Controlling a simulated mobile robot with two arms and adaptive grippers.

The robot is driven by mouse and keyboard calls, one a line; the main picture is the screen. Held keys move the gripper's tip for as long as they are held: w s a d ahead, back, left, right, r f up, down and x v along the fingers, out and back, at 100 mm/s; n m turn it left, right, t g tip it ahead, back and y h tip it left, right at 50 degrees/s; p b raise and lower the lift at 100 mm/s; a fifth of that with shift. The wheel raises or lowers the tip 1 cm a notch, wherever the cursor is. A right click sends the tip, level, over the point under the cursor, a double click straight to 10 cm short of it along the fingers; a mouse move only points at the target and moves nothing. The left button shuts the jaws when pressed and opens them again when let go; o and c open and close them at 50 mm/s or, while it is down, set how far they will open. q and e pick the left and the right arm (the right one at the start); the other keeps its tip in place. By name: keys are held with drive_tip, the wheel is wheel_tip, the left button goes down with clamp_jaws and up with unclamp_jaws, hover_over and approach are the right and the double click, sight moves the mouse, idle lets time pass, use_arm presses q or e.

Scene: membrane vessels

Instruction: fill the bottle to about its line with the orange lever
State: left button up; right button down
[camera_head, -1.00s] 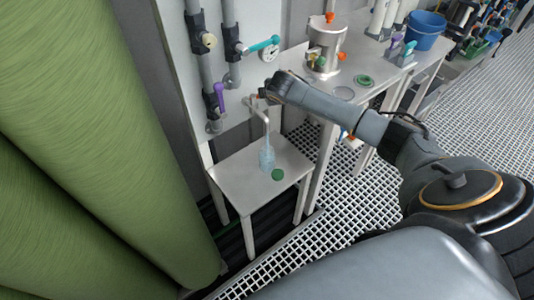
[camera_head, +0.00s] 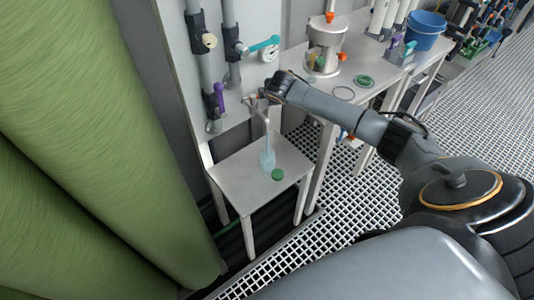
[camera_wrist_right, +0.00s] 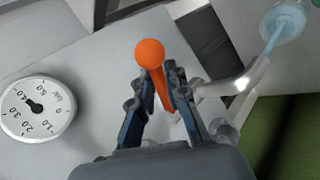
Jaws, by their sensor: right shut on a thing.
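The orange lever (camera_wrist_right: 150,55), with a round ball end, stands between the fingers of my right gripper (camera_wrist_right: 155,85) in the right wrist view. The gripper is shut on it. In the head view my right gripper (camera_head: 262,97) is beside the wall panel, above the small table. A pale spout (camera_head: 266,116) bends down over the clear, bluish bottle (camera_head: 267,160), which stands upright on the table. In the wrist view a thin blue stream runs from the spout (camera_wrist_right: 245,82) toward the bottle (camera_wrist_right: 284,20). The fill line and liquid level are too small to tell. My left gripper is out of view.
A green cap (camera_head: 277,175) lies on the small table (camera_head: 240,190) by the bottle. A dial gauge (camera_wrist_right: 37,107) is left of the lever. Purple (camera_head: 219,95) and teal (camera_head: 262,45) handles are on the panel pipes. A steel vessel (camera_head: 326,45) stands on the bench behind.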

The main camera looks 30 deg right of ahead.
drive_tip(key=shift+f, duration=0.1)
idle(0.3)
drive_tip(key=shift+w+d+r+n+y+p, duration=0.15)
drive_tip(key=shift+w+r+n+y+p, duration=0.1)
drive_tip(key=shift+n+y+p, duration=0.35)
drive_tip(key=shift+w+d+f+n+t, duration=0.1)
drive_tip(key=shift+w+n+t, duration=0.15)
drive_tip(key=shift+n, duration=0.25)
drive_tip(key=n+y+b, duration=0.1)
drive_tip(key=w+n+y+b, duration=0.1)
drive_tip(key=n+y+b, duration=0.1)
drive_tip(key=n, duration=0.1)
drive_tip(key=shift+w+f+y+b, duration=0.15)
drive_tip(key=shift+w+y+b, duration=0.15)
drive_tip(key=shift+w+b, duration=0.05)
drive_tip(key=c, duration=1.3)
unclamp_jaws()
